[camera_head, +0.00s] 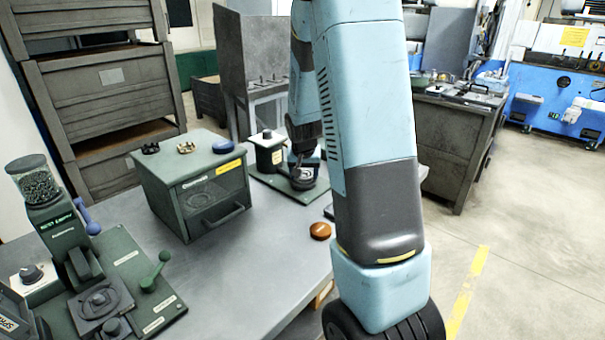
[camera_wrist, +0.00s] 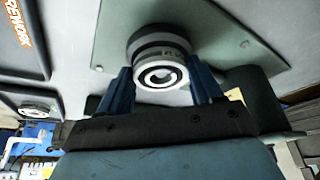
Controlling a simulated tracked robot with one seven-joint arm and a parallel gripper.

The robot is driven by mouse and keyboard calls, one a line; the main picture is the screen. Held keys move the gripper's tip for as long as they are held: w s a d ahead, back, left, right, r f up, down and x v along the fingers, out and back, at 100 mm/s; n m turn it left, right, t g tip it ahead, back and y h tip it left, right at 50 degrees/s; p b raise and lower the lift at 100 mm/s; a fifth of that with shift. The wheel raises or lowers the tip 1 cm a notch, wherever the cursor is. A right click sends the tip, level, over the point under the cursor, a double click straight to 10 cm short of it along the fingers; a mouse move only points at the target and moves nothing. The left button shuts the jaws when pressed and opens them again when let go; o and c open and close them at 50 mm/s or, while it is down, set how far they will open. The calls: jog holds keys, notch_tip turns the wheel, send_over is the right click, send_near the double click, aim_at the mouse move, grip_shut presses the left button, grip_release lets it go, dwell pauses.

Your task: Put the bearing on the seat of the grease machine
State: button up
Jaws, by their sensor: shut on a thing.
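The bearing (camera_wrist: 161,73), a metal ring with a bright face and a dark centre, is between the two blue fingers of my gripper (camera_wrist: 160,78) in the wrist view. The fingers are shut on its sides. Behind it in that view is a dark round seat (camera_wrist: 152,34) on a green plate (camera_wrist: 228,30). I cannot tell whether bearing and seat touch. In the head view my gripper (camera_head: 304,157) points down over the round seat (camera_head: 303,180) of the green-based machine, which I take for the grease machine. The bearing is not clear there.
A dark cylinder (camera_head: 267,153) with a white top stands left of the seat. A green box (camera_head: 200,192) with small rings on top is nearer. A green machine with a hopper (camera_head: 38,184) and levers stands front left. An orange-brown disc (camera_head: 320,231) lies near the table's right edge.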

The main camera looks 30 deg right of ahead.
jog(key=shift+s+f, duration=0.15)
jog(key=shift+f, duration=0.15)
jog(key=shift+s+f, duration=0.25)
jog(key=shift+f, duration=0.05)
jog(key=o, duration=1.4)
jog(key=shift+c, duration=0.2)
jog(key=shift+w+d+r, duration=0.1)
jog(key=shift+w+r, duration=0.05)
jog(key=shift+r, duration=0.35)
jog(key=w+v, duration=0.1)
jog(key=v, duration=1.1)
jog(key=s+a+r+n+y, duration=0.1)
jog(key=s+a+r, duration=0.5)
jog(key=s, duration=0.7)
jog(key=s+a+r+n+t+y, duration=0.1)
jog(key=s+a+r+n, duration=0.3)
jog(key=s, duration=0.9)
notch_tip(320, 180, up, 2)
jog(key=shift+a+r+n+t, duration=0.1)
jog(key=shift+a+n+t, duration=0.2)
jog(key=shift+a, duration=0.75)
